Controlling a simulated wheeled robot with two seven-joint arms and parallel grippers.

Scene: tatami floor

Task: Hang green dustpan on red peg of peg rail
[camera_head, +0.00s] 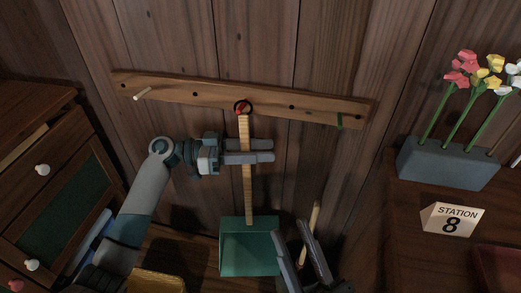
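The green dustpan (250,248) hangs upright, pan at the bottom, with a long pale wooden handle and a dark loop at its top. The loop overlaps the red peg (240,109) of the wooden peg rail (300,107); it looks to be around the peg, but how far on is hard to tell. My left gripper (262,150) is shut on the handle below the rail, one finger on each side. My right gripper (298,240) is low, right of the pan, its fingers apart and empty.
The rail also has a white peg (142,94) at left and a green peg (339,121) at right. A wooden stick (314,217) rises behind my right gripper. A cabinet (50,190) stands left; a flower planter (445,165) and station sign (452,220) stand right.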

